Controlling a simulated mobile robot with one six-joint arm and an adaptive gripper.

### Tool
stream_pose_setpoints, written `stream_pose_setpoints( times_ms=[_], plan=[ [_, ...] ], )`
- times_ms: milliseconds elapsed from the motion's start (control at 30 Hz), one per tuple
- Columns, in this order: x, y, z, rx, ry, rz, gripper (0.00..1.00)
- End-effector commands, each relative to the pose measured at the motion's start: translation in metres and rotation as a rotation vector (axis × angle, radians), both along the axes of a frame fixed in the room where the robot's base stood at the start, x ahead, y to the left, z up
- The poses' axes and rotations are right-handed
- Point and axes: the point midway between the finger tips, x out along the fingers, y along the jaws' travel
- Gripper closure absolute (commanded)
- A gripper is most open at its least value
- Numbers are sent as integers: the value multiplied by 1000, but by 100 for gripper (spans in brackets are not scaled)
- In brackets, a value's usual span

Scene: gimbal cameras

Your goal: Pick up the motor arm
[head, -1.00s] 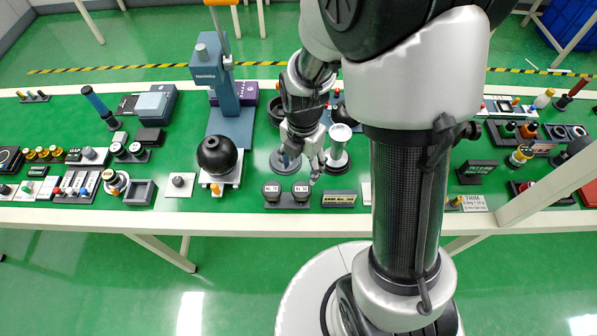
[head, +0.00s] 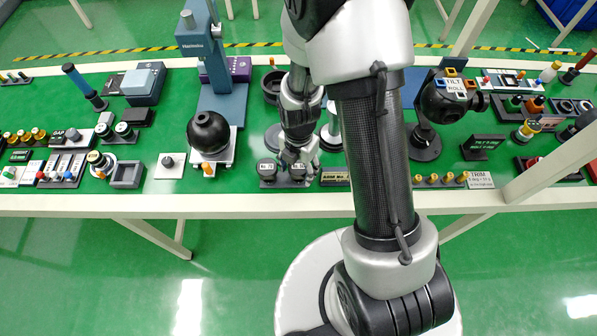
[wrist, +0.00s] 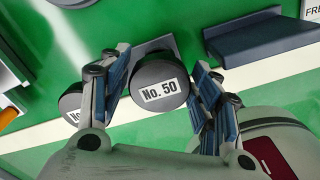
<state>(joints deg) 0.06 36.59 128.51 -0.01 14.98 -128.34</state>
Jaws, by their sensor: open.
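No part is plainly labelled as the motor arm, so I cannot tell which one it is. My gripper (head: 299,161) is open over a round black piece marked No. 50 (wrist: 160,73). In the wrist view its two blue-padded fingers stand on either side of this piece. I cannot tell whether they touch it. A second black round piece (head: 267,170) sits beside it to the left. It is partly hidden by a finger in the wrist view (wrist: 72,101). Both stand on a dark holder (head: 284,184) near the table's front edge.
A black ball on a white stand (head: 208,131) is left of my gripper. A grey-blue press (head: 212,60) stands behind it. A black TILT ROLL unit (head: 447,98) is at right. A dark nameplate (head: 334,177) stands close right of the holder.

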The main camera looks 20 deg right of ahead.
Motion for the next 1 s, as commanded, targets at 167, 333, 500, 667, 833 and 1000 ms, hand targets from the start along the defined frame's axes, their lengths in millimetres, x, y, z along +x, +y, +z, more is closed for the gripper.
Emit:
stream_pose_setpoints(
  times_ms=[167, 333, 500, 667, 833, 1000],
  plan=[
    [1, 0, -6, 0, -3, 0, 43],
    [1, 0, -6, 0, -2, 0, 48],
    [1, 0, -6, 0, -2, 0, 59],
    [0, 0, -6, 0, -1, 0, 70],
    [0, 0, -6, 0, -1, 0, 81],
    [0, 0, -6, 0, -1, 0, 81]
  ],
)
